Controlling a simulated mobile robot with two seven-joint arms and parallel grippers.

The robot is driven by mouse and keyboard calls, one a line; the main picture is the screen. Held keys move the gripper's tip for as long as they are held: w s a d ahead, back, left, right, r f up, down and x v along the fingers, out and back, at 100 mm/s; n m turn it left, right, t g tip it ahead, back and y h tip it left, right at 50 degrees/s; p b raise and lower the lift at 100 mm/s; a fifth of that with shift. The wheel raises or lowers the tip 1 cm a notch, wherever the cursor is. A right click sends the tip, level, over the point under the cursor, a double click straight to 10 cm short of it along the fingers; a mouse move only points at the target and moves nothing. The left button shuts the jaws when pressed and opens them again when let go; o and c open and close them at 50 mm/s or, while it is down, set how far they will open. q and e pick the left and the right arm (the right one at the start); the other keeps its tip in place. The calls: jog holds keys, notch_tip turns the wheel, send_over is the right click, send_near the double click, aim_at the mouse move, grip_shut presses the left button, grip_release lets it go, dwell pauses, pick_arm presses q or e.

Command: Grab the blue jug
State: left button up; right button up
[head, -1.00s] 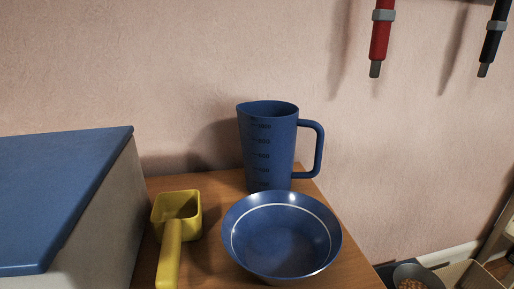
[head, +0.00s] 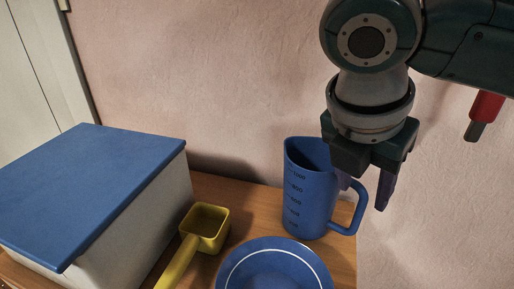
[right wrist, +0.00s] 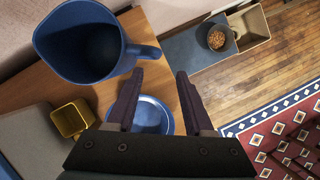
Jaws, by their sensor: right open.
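The blue jug (head: 308,200) stands upright on the wooden table, with measuring marks on its side and its handle to the right. It also shows in the right wrist view (right wrist: 84,44), with its open top toward the camera and its handle pointing right, just beyond the fingertips. My right gripper (head: 366,196) hangs beside the jug's upper right side, above the handle, with its fingers pointing down. In the right wrist view its two fingers (right wrist: 160,72) are spread with nothing held between them. My left gripper is not in view.
A blue bowl (head: 276,272) sits in front of the jug. A yellow scoop (head: 207,222) lies to the left, beside a white box with a blue lid (head: 92,190). The wall is close behind.

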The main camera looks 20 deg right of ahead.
aim_at(359, 207)
jog(key=x, duration=0.2)
jog(key=b+x, duration=0.1)
jog(key=x, duration=0.2)
jog(key=b+x, duration=0.1)
jog(key=x, duration=0.2)
jog(key=shift+w+d, duration=0.1)
jog(key=shift+w, duration=0.2)
jog(key=shift+r, duration=0.1)
grip_shut()
dwell(0.9)
